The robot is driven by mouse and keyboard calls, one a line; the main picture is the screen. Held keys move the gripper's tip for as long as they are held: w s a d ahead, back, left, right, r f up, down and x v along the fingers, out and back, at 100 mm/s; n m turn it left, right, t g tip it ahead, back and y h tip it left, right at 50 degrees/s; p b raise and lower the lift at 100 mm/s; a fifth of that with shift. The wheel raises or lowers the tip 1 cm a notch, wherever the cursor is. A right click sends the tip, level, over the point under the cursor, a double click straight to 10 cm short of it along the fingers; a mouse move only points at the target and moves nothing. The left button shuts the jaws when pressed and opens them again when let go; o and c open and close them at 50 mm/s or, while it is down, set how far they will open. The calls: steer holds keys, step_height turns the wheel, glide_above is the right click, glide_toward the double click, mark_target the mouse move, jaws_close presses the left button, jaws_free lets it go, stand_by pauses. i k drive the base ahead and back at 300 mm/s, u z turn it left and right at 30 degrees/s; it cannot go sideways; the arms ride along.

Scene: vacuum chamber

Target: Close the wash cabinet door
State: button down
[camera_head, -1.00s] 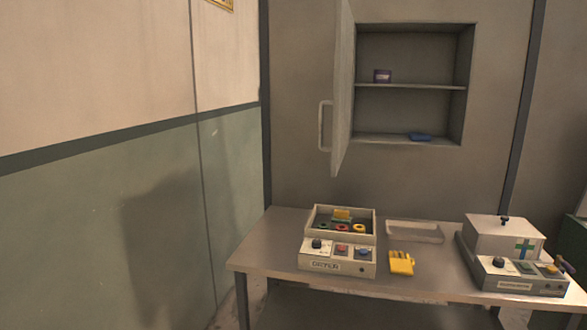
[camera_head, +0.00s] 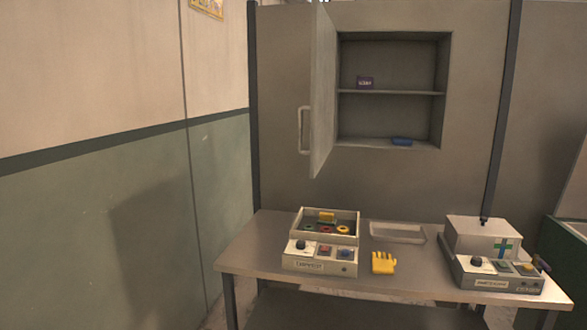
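The wash cabinet (camera_head: 442,95) is a grey recess in the grey wall panel, with one shelf across its middle. Its door (camera_head: 323,95) stands wide open, hinged on the left side and swung out toward me, so I see it nearly edge-on. A pale handle (camera_head: 304,130) sticks out from the door's left face, near its lower part. A small purple box (camera_head: 365,83) stands on the shelf, and a blue item (camera_head: 401,141) lies on the cabinet floor. My gripper is not in view.
A table (camera_head: 240,262) stands below the cabinet. It bears a control box with an open tray (camera_head: 320,258), a yellow glove-like item (camera_head: 383,263), a shallow pale tray (camera_head: 397,233) and a second device with a green cross (camera_head: 495,262). A green-edged container (camera_head: 566,235) is at right.

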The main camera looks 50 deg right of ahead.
mark_target(324, 32)
steer(key=u, duration=0.15)
steer(key=i, duration=1.55)
steer(key=z, duration=0.05)
steer(key=k, duration=0.95)
steer(key=z, duration=0.2)
steer(key=i, duration=0.5)
steer(key=u, duration=0.1)
